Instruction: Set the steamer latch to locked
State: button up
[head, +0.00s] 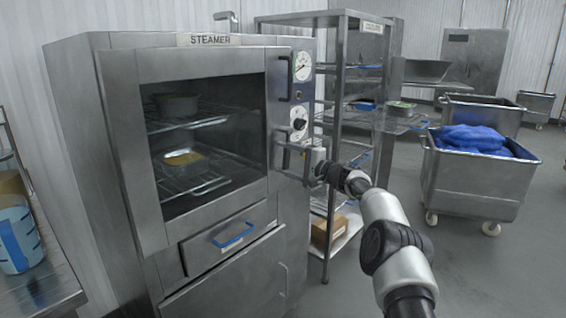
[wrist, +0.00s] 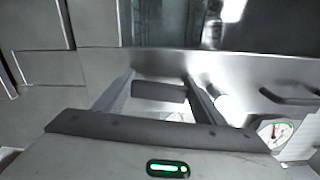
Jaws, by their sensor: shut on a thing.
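The steamer (head: 120,150) is a tall steel cabinet at the left of the head view, with a glass door closed over its chamber. Its latch (head: 283,155) is a metal bar fitting at the door's right edge, below the round control knob. My gripper (head: 313,160) is at the latch and shut on what looks like its dark handle. In the wrist view the dark handle (wrist: 158,90) lies between the two fingers of my gripper (wrist: 160,100). The gripper partly hides the latch, and I cannot read its setting.
Two food pans (head: 183,158) (head: 178,106) sit on racks inside the steamer. A wire shelf rack (head: 342,70) stands close behind. A bin (head: 470,185) with blue contents is right; floor between is clear.

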jog(key=shift+w+d+f+n, duration=0.1)
jog(key=shift+w+d+n, duration=0.25)
jog(key=shift+w+n, duration=0.25)
jog(key=o, duration=1.5)
jog(key=shift+s+d, duration=0.1)
jog(key=shift+d, duration=0.05)
jog(key=b+v, duration=0.1)
jog(key=v, duration=1.6)
jog(key=shift+s, duration=0.15)
